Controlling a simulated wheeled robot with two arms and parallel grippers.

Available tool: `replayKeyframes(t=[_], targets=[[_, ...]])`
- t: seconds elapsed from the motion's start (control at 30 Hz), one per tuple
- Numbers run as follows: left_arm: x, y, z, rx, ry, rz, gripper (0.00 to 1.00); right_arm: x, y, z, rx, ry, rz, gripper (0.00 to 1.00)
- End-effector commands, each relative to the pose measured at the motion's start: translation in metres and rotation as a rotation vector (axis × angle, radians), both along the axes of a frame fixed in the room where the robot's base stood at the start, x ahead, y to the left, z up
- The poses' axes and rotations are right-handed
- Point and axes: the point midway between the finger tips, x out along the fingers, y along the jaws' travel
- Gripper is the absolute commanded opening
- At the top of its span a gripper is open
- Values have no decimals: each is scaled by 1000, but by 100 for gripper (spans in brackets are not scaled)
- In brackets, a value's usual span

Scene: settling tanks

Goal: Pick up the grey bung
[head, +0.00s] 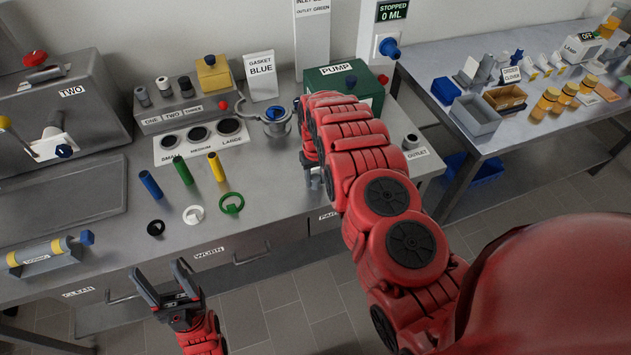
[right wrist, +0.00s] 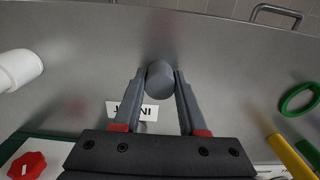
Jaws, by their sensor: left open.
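The grey bung (right wrist: 160,80) shows almost end-on in the right wrist view, between the fingertips of my right gripper (right wrist: 161,75). The fingers lie along both its sides with no clear gap. In the head view, my right gripper (head: 320,174) is low over the front of the bench, right of the blue-topped cup, and mostly hidden behind my red arm. The bung is not clearly visible there.
Blue (head: 151,185), green (head: 183,172) and yellow (head: 216,167) tubes lie left of my right arm, with black, white and green rings (head: 231,203) before them. The green pump box (head: 340,77) stands behind my right arm. The cup (head: 275,122) is close left.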

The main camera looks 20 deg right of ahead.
Motion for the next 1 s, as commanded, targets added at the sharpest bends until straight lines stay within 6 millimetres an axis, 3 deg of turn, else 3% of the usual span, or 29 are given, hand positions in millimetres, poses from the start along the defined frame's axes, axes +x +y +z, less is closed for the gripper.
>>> replayKeyframes(t=[0.03, 0.2, 0.67, 1.0], targets=[[0, 0, 0, 0, 0, 0, 61, 0, 0, 0, 0, 0, 0, 30], [0, 0, 0, 0, 0, 0, 61, 0, 0, 0, 0, 0, 0, 0], [0, 0, -1, 0, 0, 0, 61, 1, 0, 2, 0, -1, 0, 0], [0, 0, -6, 0, 0, 0, 61, 11, 1, 22, -1, -2, 2, 0]])
